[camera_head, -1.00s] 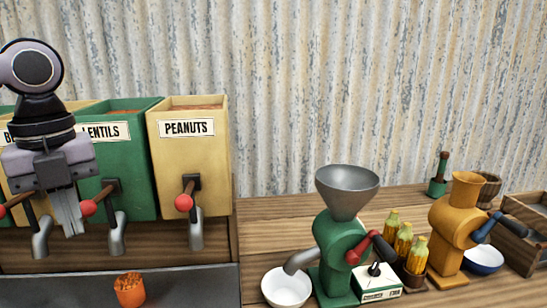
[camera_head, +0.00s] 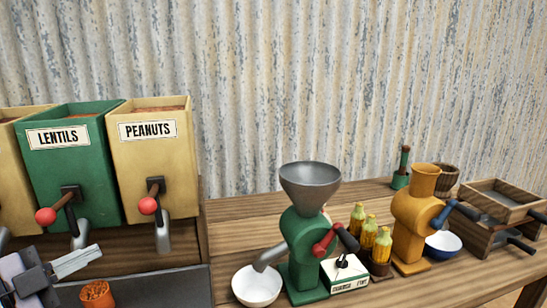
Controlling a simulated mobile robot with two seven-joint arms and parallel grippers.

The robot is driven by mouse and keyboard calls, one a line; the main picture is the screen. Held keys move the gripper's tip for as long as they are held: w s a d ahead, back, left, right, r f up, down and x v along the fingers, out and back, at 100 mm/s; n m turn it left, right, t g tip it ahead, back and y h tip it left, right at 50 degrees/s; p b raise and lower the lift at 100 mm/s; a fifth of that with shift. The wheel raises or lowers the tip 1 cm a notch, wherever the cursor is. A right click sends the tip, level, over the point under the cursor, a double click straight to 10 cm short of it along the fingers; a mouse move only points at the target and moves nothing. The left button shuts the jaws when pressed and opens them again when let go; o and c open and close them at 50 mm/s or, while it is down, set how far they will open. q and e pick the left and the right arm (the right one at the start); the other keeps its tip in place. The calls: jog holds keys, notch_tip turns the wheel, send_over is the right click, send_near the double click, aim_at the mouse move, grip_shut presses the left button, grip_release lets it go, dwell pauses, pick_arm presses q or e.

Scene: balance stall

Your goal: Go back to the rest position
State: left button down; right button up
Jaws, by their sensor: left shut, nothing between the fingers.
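My left gripper (camera_head: 78,262) is low at the left edge, in front of the dispensers. Its fingers are shut, empty and point to the right. It is above and left of a small orange cup (camera_head: 97,294) with orange contents, apart from it as far as I can tell. The green lentils dispenser (camera_head: 95,172) and the yellow peanuts dispenser (camera_head: 155,165) stand behind it, each with a red-knobbed lever and a grey spout. My right gripper is not in view.
A green grinder (camera_head: 303,240) with a white bowl (camera_head: 257,286) stands mid-counter.

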pick_arm(q)
jog(key=s+a+f+n+g+y, duration=0.1)
jog(key=s+f+n+y, duration=0.1)
jog(key=f+n+y, duration=0.2)
jog(key=s+a+f+n+g+y, duration=0.1)
jog(key=s+f+n+y, duration=0.2)
jog(key=f+n, duration=0.2)
jog(key=s+a+f+n+y, duration=0.1)
jog(key=s+f+n+y, duration=0.2)
jog(key=f, duration=0.5)
jog(key=shift+a+n+g+y, duration=0.15)
jog(key=shift+n+g+y, duration=0.25)
jog(key=shift+n+y, duration=0.35)
jog(key=s+d+f+n+g+h, duration=0.1)
jog(key=s+d+f+g+h, duration=0.1)
jog(key=s+d+f+g, duration=0.35)
jog(key=s+d+f+n+g+h, duration=0.1)
jog(key=s+d+f+g, duration=0.2)
jog(key=s+d, duration=0.55)
jog(key=w+d+f+t+h, duration=0.2)
jog(key=w+f+t, duration=0.4)
jog(key=f, duration=0.3)
jog(key=shift+m+t, duration=0.45)
